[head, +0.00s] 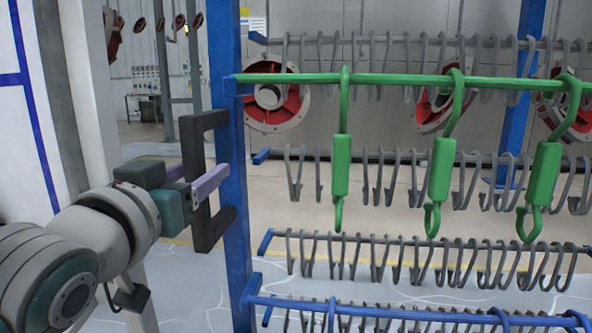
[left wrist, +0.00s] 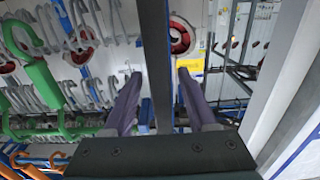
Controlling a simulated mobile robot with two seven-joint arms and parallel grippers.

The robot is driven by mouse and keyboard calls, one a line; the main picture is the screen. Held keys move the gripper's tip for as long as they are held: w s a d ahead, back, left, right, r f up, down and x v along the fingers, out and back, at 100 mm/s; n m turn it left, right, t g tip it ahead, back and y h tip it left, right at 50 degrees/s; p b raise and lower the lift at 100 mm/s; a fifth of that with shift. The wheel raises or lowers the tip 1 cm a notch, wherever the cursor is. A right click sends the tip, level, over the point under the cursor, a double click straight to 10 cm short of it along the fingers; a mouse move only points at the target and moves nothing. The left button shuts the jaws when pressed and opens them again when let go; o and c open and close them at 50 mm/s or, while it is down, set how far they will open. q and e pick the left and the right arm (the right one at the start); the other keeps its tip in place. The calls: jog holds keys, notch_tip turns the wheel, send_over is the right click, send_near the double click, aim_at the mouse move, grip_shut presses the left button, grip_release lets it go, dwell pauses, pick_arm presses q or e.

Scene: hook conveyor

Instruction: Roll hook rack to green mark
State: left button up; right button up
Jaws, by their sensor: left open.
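The hook rack has a blue upright post (head: 236,190) and blue cross rails with rows of grey hooks (head: 385,180). A dark C-shaped handle (head: 222,228) is fixed to the left side of the post. My left gripper (head: 203,181) is at the handle's upright bar, its purple fingers open. In the left wrist view the dark bar (left wrist: 155,50) runs between the two spread fingers (left wrist: 159,78); I cannot tell whether either touches it. No green mark on the floor shows. My right gripper is not in view.
A green rail (head: 400,80) with large green hooks (head: 341,165) crosses in front of the grey hooks. Red round parts (head: 270,95) hang behind. A yellow line (head: 285,253) runs on the floor. A pale column stands left of my arm.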

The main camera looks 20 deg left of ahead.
pick_arm(q)
jog(key=shift+c, duration=0.3)
grip_shut()
dwell(1.0)
